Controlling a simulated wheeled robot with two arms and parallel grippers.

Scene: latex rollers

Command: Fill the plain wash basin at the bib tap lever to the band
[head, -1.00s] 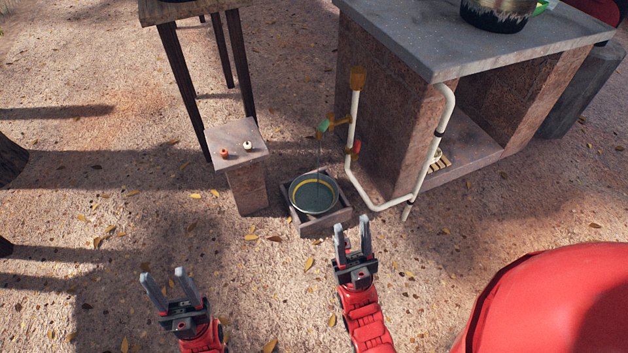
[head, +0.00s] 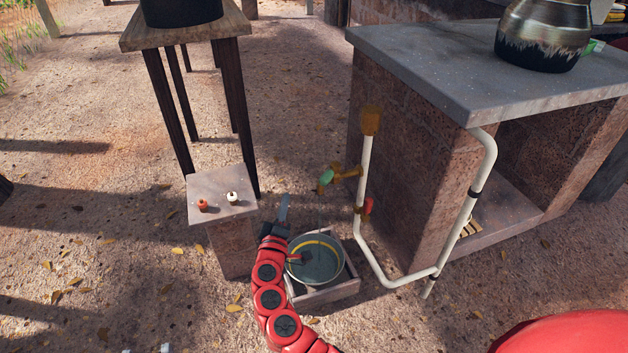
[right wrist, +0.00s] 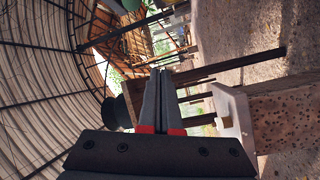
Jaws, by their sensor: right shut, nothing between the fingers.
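The plain wash basin (head: 334,277) sits in a low wooden crate (head: 330,294) on the ground, with greyish water inside. A yellow band shows along its far inner wall; my right arm covers the basin's left edge. The brass bib tap (head: 346,173), with a green piece (head: 326,178) at its end, is above and behind the basin. No water stream shows under it. My right gripper (head: 284,200) is left of the tap, apart from it, shut and empty; its closed fingers (right wrist: 161,98) fill the middle of the right wrist view. My left gripper's tips (head: 146,350) barely show at the bottom edge, spread apart.
A stone pillar (head: 232,250) with a red and a white knob stands left of the basin. A white pipe (head: 364,155) with a red lever (head: 367,207) runs down beside a brick counter (head: 420,40). A wooden table (head: 235,22) stands behind. The ground at left is open.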

